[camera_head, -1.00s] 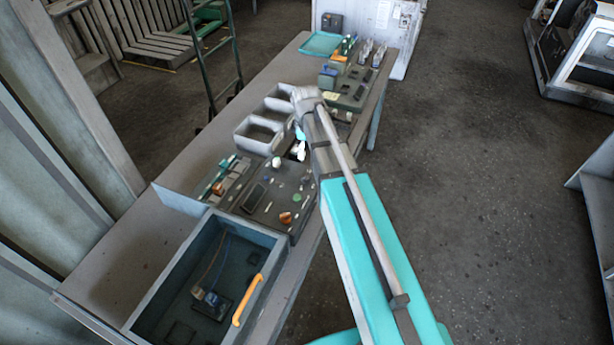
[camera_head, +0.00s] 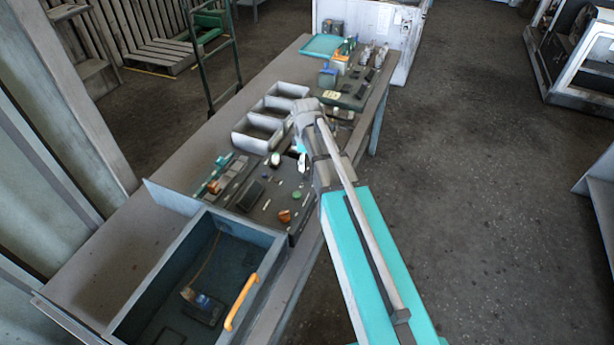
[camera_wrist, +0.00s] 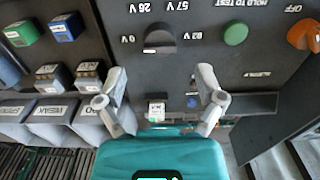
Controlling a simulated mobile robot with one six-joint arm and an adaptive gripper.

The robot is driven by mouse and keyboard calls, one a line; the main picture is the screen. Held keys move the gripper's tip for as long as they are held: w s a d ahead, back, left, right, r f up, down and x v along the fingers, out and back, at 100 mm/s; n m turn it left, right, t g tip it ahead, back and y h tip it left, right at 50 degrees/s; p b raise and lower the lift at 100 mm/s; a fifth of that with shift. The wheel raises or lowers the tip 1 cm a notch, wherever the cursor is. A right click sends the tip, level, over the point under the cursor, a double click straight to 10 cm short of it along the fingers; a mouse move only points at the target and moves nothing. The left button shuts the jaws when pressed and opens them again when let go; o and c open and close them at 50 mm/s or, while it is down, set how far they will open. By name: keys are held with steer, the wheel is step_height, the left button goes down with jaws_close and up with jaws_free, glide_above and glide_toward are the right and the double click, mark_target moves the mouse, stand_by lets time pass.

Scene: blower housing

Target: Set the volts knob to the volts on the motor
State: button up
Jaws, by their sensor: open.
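The volts knob (camera_wrist: 160,38) is a dark round knob with a pale mark on the panel in the wrist view. Inverted volt labels surround it; I cannot surely read its setting. My gripper (camera_wrist: 160,82) is open and empty, its pale fingers apart, with the knob beyond the fingertips and between them in the picture. No contact shows. In the head view my gripper (camera_head: 290,160) is over the far part of the dark panel (camera_head: 268,212). I cannot tell which thing is the motor, and no motor voltage is readable.
A green button (camera_wrist: 235,33) and an orange knob (camera_wrist: 303,35) sit beside the volts knob. Green (camera_wrist: 20,33) and blue (camera_wrist: 65,27) blocks stand left. Grey bins (camera_head: 262,142) lie beyond the panel.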

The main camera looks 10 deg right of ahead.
mark_target(307, 171)
steer(key=shift+f+b, duration=2.25)
steer(key=shift+f, duration=0.25)
steer(key=shift+c, duration=0.2)
steer(key=c, duration=1.1)
